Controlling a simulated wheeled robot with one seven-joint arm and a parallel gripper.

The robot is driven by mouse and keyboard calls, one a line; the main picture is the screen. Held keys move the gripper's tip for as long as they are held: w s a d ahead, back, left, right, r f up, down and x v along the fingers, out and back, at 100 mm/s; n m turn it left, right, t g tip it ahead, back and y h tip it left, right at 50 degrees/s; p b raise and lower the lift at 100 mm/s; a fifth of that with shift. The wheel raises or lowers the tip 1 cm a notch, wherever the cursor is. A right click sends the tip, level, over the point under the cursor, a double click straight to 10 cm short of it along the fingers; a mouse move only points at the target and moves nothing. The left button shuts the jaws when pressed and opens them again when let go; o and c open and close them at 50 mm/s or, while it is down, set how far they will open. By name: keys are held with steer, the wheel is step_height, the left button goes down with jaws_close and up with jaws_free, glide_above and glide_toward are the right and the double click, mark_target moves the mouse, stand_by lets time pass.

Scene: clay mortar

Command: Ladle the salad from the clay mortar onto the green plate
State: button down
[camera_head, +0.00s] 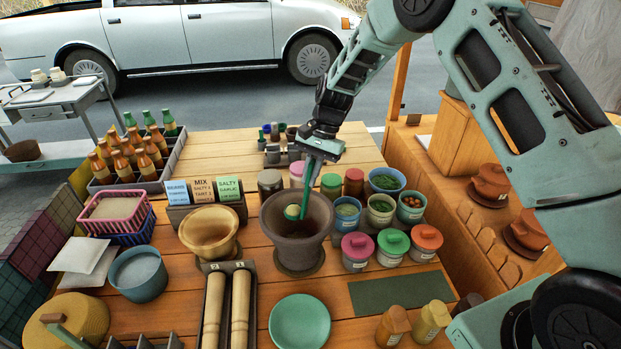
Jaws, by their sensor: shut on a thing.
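The clay mortar (297,248) is a dark brown, wide-mouthed bowl standing upright near the middle of the wooden table. My gripper (314,165) is above the mortar's back rim, shut on the handle of a green ladle (306,200). The ladle slants down into the mortar, and its round pale-green end shows inside the mouth, toward the left. I cannot tell whether it holds any salad. The salad in the mortar cannot be made out from here. The round green plate (300,322) lies flat at the front edge, in front of the mortar, and looks empty.
A wooden bowl-shaped mortar (210,232) stands to the left, with two wooden rollers (240,310) in a tray before it. Lidded jars (357,250) and ingredient bowls (381,208) crowd the right side. Label cards (204,190) stand behind. A dark green mat (402,293) lies right of the plate.

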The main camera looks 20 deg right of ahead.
mark_target(311, 162)
steer(key=shift+r+p, duration=1.4)
steer(key=shift+r, duration=1.2)
steer(key=shift+s, duration=0.15)
